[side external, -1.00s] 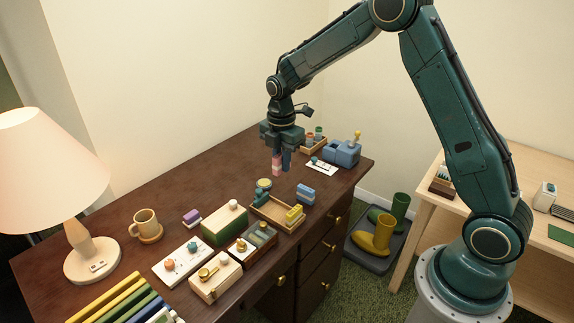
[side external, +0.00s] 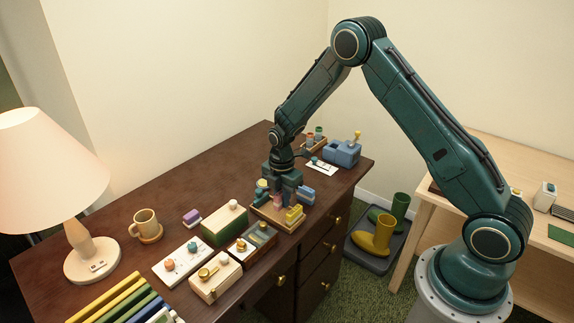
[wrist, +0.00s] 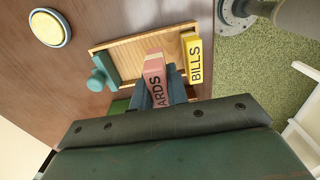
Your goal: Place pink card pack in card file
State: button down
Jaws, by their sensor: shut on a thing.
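My gripper (side external: 281,194) is shut on the pink card pack (side external: 277,201) and points down over the card file (side external: 268,218), a shallow wooden tray. In the wrist view, the pack (wrist: 155,70) shows part of its dark lettering, "ARDS", between my gripper's blue-grey fingers (wrist: 166,86). The pack appears over or in the middle of the file (wrist: 128,42); whether it touches the floor is unclear. A yellow pack marked "BILLS" (wrist: 193,58) stands at one end of the file. A teal knobbed piece (wrist: 102,76) is at the other end.
A round yellow-topped item (wrist: 50,27) stands just behind the file. A blue-and-purple stack (side external: 306,195) is close on its right.

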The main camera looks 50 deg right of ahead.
aim_at(282, 208)
jog(key=shift+f, duration=2.15)
jog(key=shift+f, duration=0.15)
jog(key=c, duration=1.6)
grip_release()
jog(key=shift+c, duration=0.2)
jog(key=shift+r, duration=0.2)
notch_tip(282, 208, up, 12)
